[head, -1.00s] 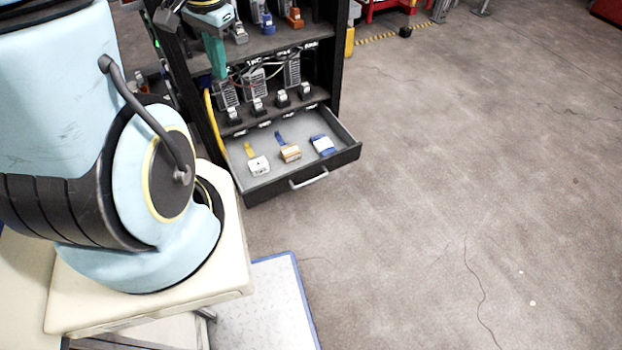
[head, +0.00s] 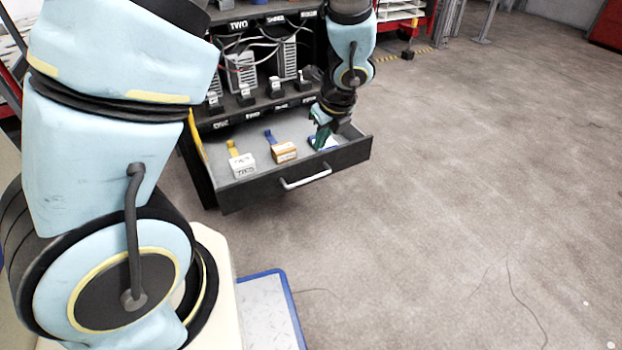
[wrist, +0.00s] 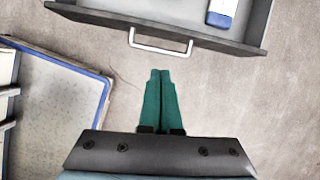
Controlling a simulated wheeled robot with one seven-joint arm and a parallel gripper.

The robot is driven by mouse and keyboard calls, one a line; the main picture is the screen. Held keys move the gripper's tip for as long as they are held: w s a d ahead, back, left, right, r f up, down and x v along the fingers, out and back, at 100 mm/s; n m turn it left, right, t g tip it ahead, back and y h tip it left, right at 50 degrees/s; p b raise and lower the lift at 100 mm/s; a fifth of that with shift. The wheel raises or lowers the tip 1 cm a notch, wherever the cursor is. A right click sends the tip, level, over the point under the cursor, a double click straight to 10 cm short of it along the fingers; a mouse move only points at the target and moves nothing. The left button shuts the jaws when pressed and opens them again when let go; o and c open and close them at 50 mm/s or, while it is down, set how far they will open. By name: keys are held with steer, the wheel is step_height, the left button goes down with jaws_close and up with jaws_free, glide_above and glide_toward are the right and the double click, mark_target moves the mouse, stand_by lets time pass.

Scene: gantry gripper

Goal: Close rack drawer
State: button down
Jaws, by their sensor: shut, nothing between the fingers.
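The rack drawer (head: 300,176) is pulled out of the dark rack, with a light metal handle (head: 305,177) on its front. It also shows along the top of the wrist view (wrist: 205,32). Inside lie a white block with a yellow strap (head: 241,162), an orange-and-white block with a blue strap (head: 283,152) and a blue-and-white block (wrist: 221,14), partly hidden by my gripper in the head view. My gripper (head: 318,143) has green fingers, shut and empty. In the wrist view they (wrist: 160,75) point toward the handle, with a visible gap between them.
Rack shelves (head: 265,105) above the drawer hold grey modules and cables. A blue-edged metal platform (head: 268,305) stands low in front. The grey floor (head: 470,200) to the right is open. A red cart with shelves (head: 405,20) stands at the back.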

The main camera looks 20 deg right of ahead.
step_height(320, 180, down, 2)
steer(key=d+f+m, duration=0.1)
steer(key=b, duration=0.6)
glide_toward(314, 177)
steer(key=x, duration=0.4)
steer(key=shift+f, duration=0.45)
steer(key=shift+w+a+r, duration=0.15)
steer(key=shift+w, duration=0.4)
steer(key=shift+w+a+r, duration=0.15)
steer(key=shift+w, duration=0.35)
steer(key=shift+w+a, duration=0.1)
steer(key=shift+w, duration=0.75)
